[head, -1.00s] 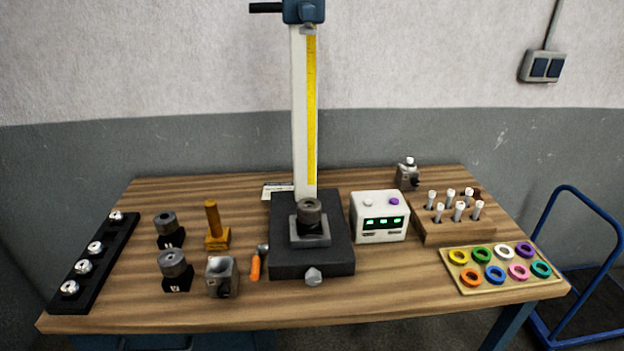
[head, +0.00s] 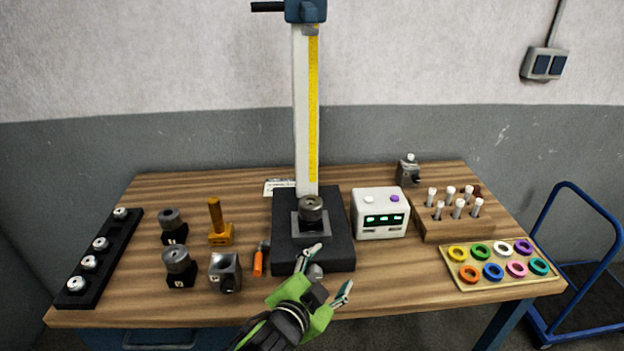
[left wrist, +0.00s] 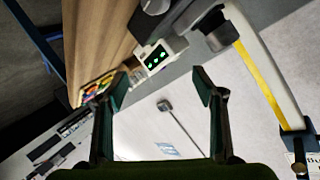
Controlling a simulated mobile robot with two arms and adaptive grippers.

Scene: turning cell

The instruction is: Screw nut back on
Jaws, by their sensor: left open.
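A small grey faceted piece (head: 316,271), which looks like the nut, lies at the front edge of the black stand base (head: 285,258). My left gripper (head: 330,270) is right in front of it in the head view and partly hides it. The gripper is open, with one finger on each side of the piece in the picture; I cannot tell whether it touches. In the left wrist view the open fingers (left wrist: 163,85) have nothing between them. A dark round part (head: 312,208) sits on a grey block on the stand. My right gripper is not in view.
A white box with green displays (head: 380,226) stands right of the stand. An orange-handled tool (head: 258,262) and a grey block (head: 225,271) lie to its left. A wooden rack (head: 455,228) and a tray of coloured rings (head: 500,286) fill the right side.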

